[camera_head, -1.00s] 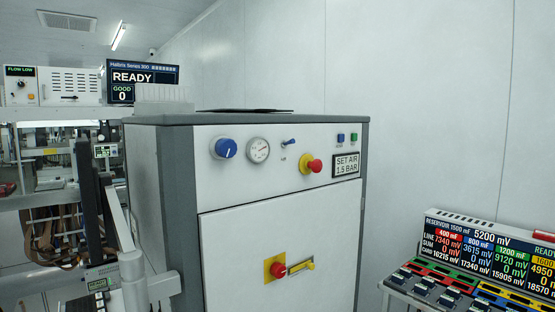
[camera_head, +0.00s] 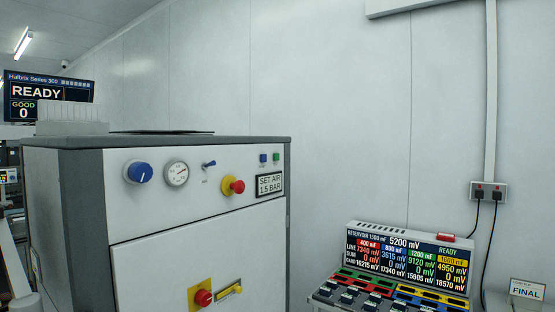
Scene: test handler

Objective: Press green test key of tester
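The tester-like unit (camera_head: 362,226) stands at the lower right, with a dark screen (camera_head: 408,262) of mV readings headed READY. Below the screen is a sloping panel with red, green, blue and yellow bands and several dark sockets or keys. A green band (camera_head: 350,274) runs along its upper left. I cannot make out a separate green test key there, and the panel's lower part is cut off by the frame. A small green button (camera_head: 276,158) sits beside a blue one on the grey cabinet. My gripper is not in view.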

